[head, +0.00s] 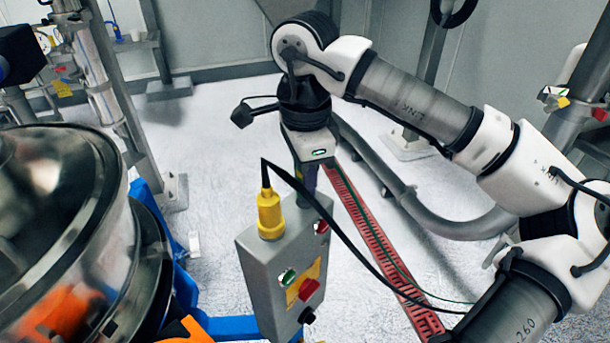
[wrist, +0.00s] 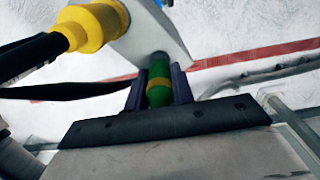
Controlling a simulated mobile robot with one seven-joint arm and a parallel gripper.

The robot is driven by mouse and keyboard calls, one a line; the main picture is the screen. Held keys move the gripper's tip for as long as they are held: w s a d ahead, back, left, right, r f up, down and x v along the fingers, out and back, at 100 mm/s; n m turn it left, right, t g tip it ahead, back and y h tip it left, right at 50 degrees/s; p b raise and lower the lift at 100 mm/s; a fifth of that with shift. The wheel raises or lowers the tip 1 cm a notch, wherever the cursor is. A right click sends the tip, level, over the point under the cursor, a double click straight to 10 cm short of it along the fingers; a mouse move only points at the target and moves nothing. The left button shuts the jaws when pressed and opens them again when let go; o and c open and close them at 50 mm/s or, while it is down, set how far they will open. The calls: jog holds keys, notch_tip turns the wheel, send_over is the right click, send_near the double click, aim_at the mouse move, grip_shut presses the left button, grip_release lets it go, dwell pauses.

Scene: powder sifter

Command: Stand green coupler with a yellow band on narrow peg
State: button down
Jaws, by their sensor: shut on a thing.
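My gripper (head: 309,180) points down at the top right of the grey control box (head: 262,262) in the head view. In the wrist view my gripper (wrist: 158,92) is shut on the green coupler (wrist: 157,74), with a finger on either side. The coupler's yellow band (wrist: 158,84) shows between the fingers. A short dark grey end sits at the coupler's far tip, against the box (wrist: 150,30); I cannot tell if it is the coupler or a peg. I cannot make out the narrow peg. The coupler is hidden in the head view.
A yellow plug (head: 269,213) with a black cable stands on the box top, left of my gripper; the cable loops past my arm. The box front has buttons. A large metal sifter (head: 60,220) fills the left. A red slotted strip (head: 380,250) runs behind.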

jog(key=shift+f+b, duration=0.65)
jog(key=shift+f, duration=0.1)
jog(key=c, duration=1.1)
grip_release()
